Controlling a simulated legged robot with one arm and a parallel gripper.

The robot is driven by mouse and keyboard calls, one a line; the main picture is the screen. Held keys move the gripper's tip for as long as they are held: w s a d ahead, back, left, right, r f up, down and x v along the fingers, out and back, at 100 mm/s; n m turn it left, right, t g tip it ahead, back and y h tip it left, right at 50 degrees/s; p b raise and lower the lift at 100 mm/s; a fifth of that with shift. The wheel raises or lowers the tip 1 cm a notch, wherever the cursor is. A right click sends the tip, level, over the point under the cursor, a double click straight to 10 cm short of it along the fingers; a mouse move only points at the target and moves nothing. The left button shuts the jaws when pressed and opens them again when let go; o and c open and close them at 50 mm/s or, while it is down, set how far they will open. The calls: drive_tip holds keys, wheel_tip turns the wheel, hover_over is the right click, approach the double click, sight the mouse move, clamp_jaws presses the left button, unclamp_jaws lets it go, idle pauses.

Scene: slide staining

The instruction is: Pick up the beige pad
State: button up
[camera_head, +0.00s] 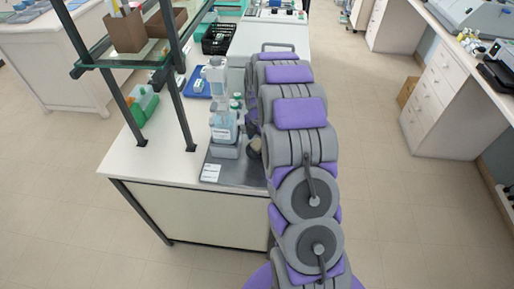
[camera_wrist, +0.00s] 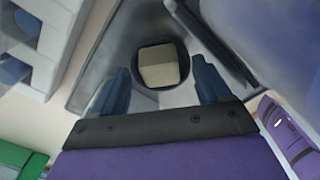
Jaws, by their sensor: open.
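The beige pad (camera_wrist: 158,66) is a small block set in a dark, rounded holder in the wrist view. It lies just ahead of my gripper (camera_wrist: 162,82), between the lines of its two blue fingers. The fingers are apart and nothing is between them. I cannot tell how far above or in front of the pad they are. In the head view a small beige and dark item (camera_head: 254,146) shows beside my arm at the grey tray, partly hidden by the arm. My gripper is hidden behind the arm in that view.
The grey tray (camera_head: 243,176) lies at the bench's near right edge. Bottles in a clear holder (camera_head: 225,128) stand just left of my arm. A shelf frame with dark posts (camera_head: 183,122) rises farther left. A green container (camera_head: 142,104) and a blue tray (camera_head: 197,84) also sit on the bench.

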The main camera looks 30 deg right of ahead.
drive_tip(key=shift+w+d+f, duration=0.1)
drive_tip(key=shift+d+f, duration=0.25)
drive_tip(key=shift+f, duration=0.3)
drive_tip(key=shift+a+r, duration=0.1)
drive_tip(key=shift+a, duration=0.05)
drive_tip(key=shift+c, duration=0.2)
drive_tip(key=shift+a, duration=0.35)
drive_tip(key=c, duration=0.6)
drive_tip(key=shift+d, duration=0.15)
drive_tip(key=c, duration=0.5)
